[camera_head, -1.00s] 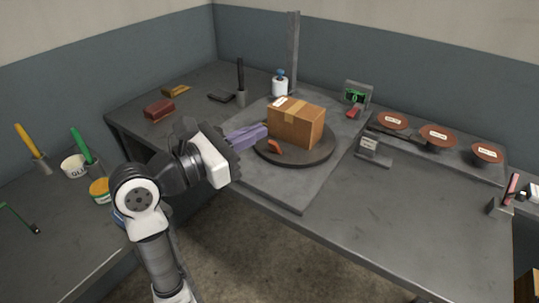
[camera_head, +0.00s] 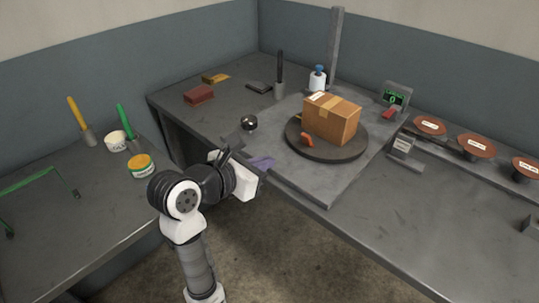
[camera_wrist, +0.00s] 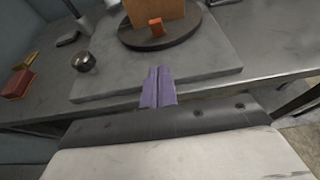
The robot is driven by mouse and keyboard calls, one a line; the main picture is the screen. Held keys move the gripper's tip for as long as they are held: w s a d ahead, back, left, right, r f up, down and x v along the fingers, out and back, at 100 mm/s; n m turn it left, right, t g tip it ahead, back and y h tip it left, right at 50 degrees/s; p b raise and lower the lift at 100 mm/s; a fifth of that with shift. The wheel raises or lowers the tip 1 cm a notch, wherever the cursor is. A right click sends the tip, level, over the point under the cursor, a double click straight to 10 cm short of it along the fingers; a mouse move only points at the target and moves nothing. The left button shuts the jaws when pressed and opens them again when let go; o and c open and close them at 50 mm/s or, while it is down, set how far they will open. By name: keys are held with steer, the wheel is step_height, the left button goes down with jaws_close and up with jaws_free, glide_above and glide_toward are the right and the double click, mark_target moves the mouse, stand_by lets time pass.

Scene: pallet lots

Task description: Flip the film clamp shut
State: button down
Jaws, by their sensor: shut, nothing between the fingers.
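A small orange-red piece (camera_head: 307,140), which looks like the film clamp, is on the dark round turntable (camera_head: 345,157), in front of a cardboard box (camera_head: 338,119). In the wrist view the orange piece (camera_wrist: 156,27) stands before the box (camera_wrist: 150,8), straight ahead of my fingers; whether it is up or down is hard to tell. My gripper (camera_wrist: 159,80) has purple fingers pressed together with nothing between them. In the head view my gripper (camera_head: 263,162) is at the front left edge of the grey plate, apart from the turntable.
A dark ball knob (camera_head: 249,123) stands left of the turntable. A grey post (camera_head: 335,50) and a white bottle (camera_head: 318,80) are behind it. A green-lit display (camera_head: 396,97) and brown discs (camera_head: 430,126) are to the right.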

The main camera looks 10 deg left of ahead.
steer(key=p, duration=0.1)
glide_toward(305, 140)
steer(key=f, duration=0.2)
steer(key=w+d+f, duration=0.1)
steer(key=shift+f, duration=0.1)
steer(key=shift+w+d+r+p, duration=0.25)
steer(key=shift+w+d+p, duration=0.1)
steer(key=shift+w, duration=0.15)
steer(key=shift+w+d+r+p, duration=0.25)
steer(key=shift+w+d+p, duration=0.1)
steer(key=shift+w, duration=0.1)
steer(key=shift+w+d+r, duration=0.25)
steer(key=shift+w+d, duration=0.15)
steer(key=shift+w, duration=0.25)
